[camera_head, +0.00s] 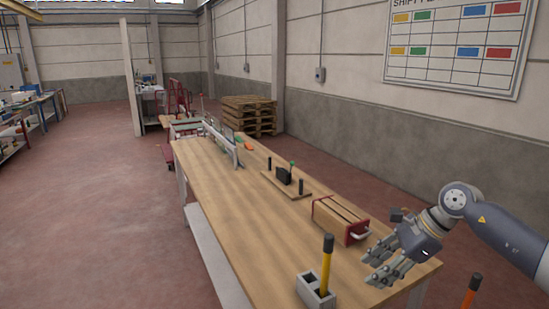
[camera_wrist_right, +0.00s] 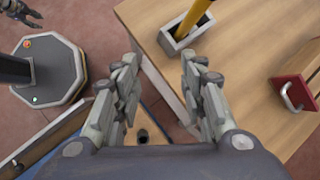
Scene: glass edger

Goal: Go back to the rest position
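My right gripper (camera_head: 374,268) is over the near right end of the wooden workbench (camera_head: 225,195), beside a red-ended wooden block (camera_head: 340,220) with a metal handle. In the right wrist view its fingers (camera_wrist_right: 159,66) are spread apart with nothing between them. A part that looks like my left gripper (camera_wrist_right: 20,12) shows at the top left corner of that view, small and cut off. Its fingers are too unclear to read. My left arm does not show in the head view.
A grey holder (camera_head: 312,292) with a yellow-handled tool (camera_head: 327,263) stands at the bench's near end. An orange-handled tool (camera_head: 470,291) shows at the lower right. A board with black pegs (camera_head: 285,182) lies farther back. Pallets (camera_head: 248,115) stand behind.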

